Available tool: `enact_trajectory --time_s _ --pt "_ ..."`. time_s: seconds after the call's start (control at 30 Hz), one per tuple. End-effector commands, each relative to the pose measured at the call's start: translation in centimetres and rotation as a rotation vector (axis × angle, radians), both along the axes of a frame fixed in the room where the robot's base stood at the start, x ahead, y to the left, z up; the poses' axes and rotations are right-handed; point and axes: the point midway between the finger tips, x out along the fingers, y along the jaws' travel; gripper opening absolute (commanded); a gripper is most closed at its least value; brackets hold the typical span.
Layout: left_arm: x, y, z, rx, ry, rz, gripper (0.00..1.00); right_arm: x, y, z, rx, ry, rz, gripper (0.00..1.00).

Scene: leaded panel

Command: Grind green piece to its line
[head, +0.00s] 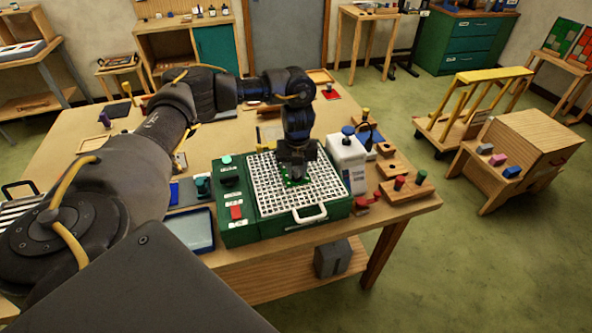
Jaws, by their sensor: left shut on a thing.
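My left gripper (297,172) points down over the white grid top (322,196) of the green grinder (237,232). It is shut on a small green piece (291,183), which shows at its fingertips, at or just above the grid. The gripper hides part of the piece, and I cannot make out its line or whether it touches a grinding head. The grinder has a red switch (236,212) and a dark knob (229,176) on its left side. My right gripper is not in view.
A white bottle (347,163) stands just right of the grinder. Wooden blocks with coloured knobs (405,187) lie at the table's right edge. A blue-rimmed tray (187,232) lies left of the grinder. The wooden table (95,160) has some bare room at the left back.

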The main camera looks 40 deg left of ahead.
Motion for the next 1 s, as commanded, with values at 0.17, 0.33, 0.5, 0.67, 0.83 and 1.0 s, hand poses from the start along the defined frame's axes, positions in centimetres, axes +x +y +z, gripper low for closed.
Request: enact_trajectory --time_s 0.17,0.33,0.5,0.67,0.83,1.0 --pt "0.8 -0.4 0.0 0.000 -0.001 0.001 0.08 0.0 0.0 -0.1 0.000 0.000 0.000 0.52" --pt "1.4 -0.8 0.0 0.000 -0.001 0.001 0.08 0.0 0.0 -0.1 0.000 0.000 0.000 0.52" --pt "2.1 -1.1 0.0 0.000 -0.001 0.000 0.08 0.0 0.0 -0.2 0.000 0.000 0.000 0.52" --pt "2.3 -1.2 0.1 0.001 -0.002 0.000 0.08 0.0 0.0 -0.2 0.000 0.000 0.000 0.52" --pt "2.3 -1.2 0.1 0.001 -0.002 0.000 0.08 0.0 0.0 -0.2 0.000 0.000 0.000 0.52" --pt "2.3 -1.2 0.1 0.001 -0.003 0.000 0.08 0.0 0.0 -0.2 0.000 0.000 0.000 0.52"
